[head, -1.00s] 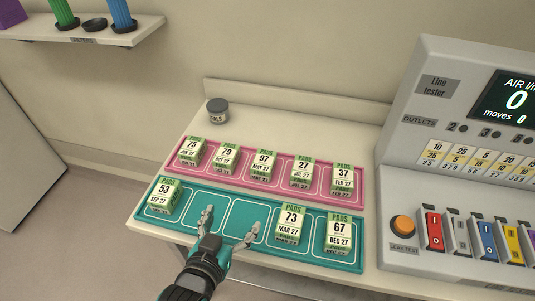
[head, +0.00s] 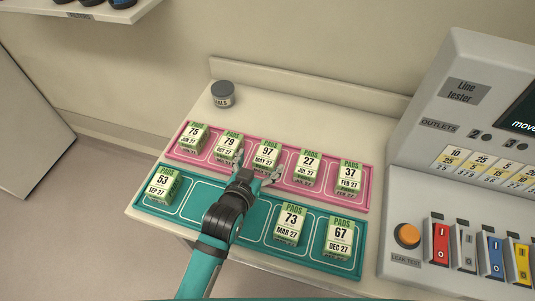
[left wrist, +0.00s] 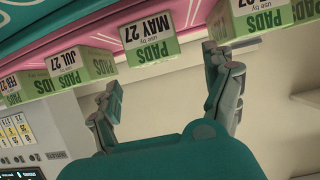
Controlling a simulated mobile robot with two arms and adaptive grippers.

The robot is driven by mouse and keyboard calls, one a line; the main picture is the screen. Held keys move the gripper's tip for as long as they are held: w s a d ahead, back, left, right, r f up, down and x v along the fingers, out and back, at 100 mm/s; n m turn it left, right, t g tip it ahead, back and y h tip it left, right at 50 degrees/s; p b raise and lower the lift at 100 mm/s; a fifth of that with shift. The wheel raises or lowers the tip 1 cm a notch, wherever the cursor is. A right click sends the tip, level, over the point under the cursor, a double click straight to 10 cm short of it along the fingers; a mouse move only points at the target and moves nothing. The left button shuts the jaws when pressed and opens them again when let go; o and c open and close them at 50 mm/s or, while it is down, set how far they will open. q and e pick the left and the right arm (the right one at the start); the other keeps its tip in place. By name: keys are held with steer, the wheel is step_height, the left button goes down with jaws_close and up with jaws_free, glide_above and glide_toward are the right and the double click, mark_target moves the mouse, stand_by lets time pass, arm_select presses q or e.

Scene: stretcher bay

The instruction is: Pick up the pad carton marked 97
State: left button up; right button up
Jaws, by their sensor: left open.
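The pad carton marked 97 (head: 267,155) stands upright in the middle compartment of the pink tray (head: 369,179), dated MAY 27. My left gripper (head: 256,171) is open just in front of it, one finger toward the 79 carton (head: 227,147) and the other toward the 27 carton (head: 307,164). In the left wrist view the picture is upside down; the MAY 27 carton (left wrist: 149,45) shows ahead, across the gap between the open fingers (left wrist: 160,66). I cannot tell whether either finger touches a carton. My right gripper is not in view.
The pink tray also holds cartons 75 (head: 193,136) and 37 (head: 349,177). The teal tray (head: 191,201) in front holds cartons 53 (head: 163,186), 73 (head: 289,223) and 67 (head: 339,236). A dark-lidded jar (head: 222,95) stands behind. The line tester (head: 425,180) is at the right.

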mark_target(266, 156)
arm_select(q)
steer(key=shift+x, duration=0.75)
steer(key=shift+w, duration=0.2)
steer(key=shift+w+d+f+p, duration=0.15)
steer(key=shift+w+p, duration=0.15)
steer(key=shift+p, duration=0.05)
steer(key=p+x, duration=0.1)
steer(key=x, duration=0.2)
steer(key=shift+w+d+f, duration=0.1)
steer(key=shift+f, duration=0.15)
steer(key=shift+w+d+f, duration=0.1)
steer(key=shift+w+f, duration=0.1)
steer(key=shift+w, duration=0.1)
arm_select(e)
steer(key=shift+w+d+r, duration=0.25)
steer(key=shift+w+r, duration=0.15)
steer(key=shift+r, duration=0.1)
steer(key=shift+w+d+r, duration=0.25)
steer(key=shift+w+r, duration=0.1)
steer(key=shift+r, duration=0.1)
